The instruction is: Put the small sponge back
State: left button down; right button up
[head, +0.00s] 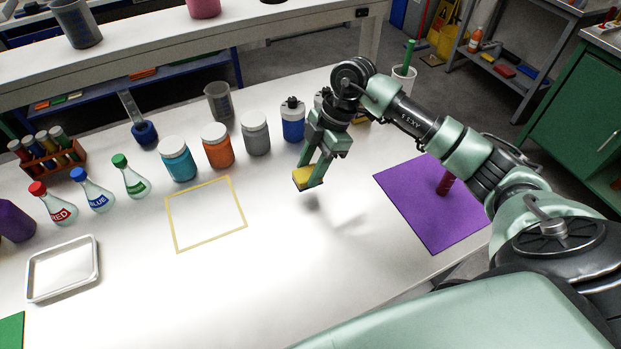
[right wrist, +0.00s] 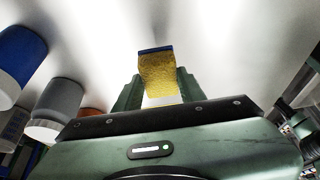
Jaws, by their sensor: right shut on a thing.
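The small sponge (head: 303,178) is yellow with a dark blue layer on one face. My right gripper (head: 312,172) is shut on it and holds it above the white table, with a soft shadow below. In the right wrist view the sponge (right wrist: 160,76) sits between the two green fingers of the gripper (right wrist: 157,92). A yellow square outline (head: 208,179) lies empty on the table to the left of the sponge. My left gripper is not in view.
Several lidded jars, including an orange one (head: 217,150), stand behind. Flasks, such as the red-labelled one (head: 55,207), and a white tray (head: 34,285) are at the left. A purple mat (head: 415,205) with a dark red cylinder (head: 445,184) lies right. The middle of the table (head: 290,240) is clear.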

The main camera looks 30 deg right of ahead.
notch_tip(320, 180, down, 4)
jog(key=shift+f, duration=0.25)
jog(key=shift+f, duration=0.2)
jog(key=o, duration=1.3)
jog(key=shift+r, duration=0.15)
